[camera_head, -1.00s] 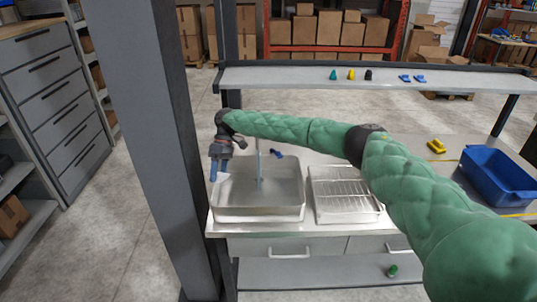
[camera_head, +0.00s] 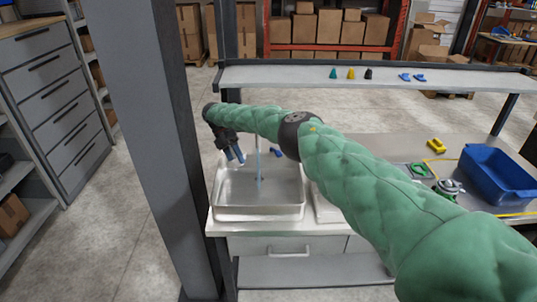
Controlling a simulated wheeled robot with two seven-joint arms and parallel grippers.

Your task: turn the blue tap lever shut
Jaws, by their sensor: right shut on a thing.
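My right gripper (camera_head: 235,157) hangs above the back left corner of the steel sink (camera_head: 259,211). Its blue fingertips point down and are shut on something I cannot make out. A thin pale blue stream (camera_head: 258,166) comes down into the sink, to the right of the fingertips. The tap's top is hidden behind my green right arm. A small dark blue piece (camera_head: 277,152), which looks like the tap lever, shows just below the arm, right of the stream and apart from the fingertips in the picture. My left gripper is not in view.
A grey post (camera_head: 160,150) stands close to the left of the sink. A shelf (camera_head: 300,77) with small coloured pieces runs behind. A blue bin (camera_head: 497,178), a yellow piece (camera_head: 436,145) and a green-and-grey item (camera_head: 448,187) stand on the right counter. My arm covers most of the drying rack.

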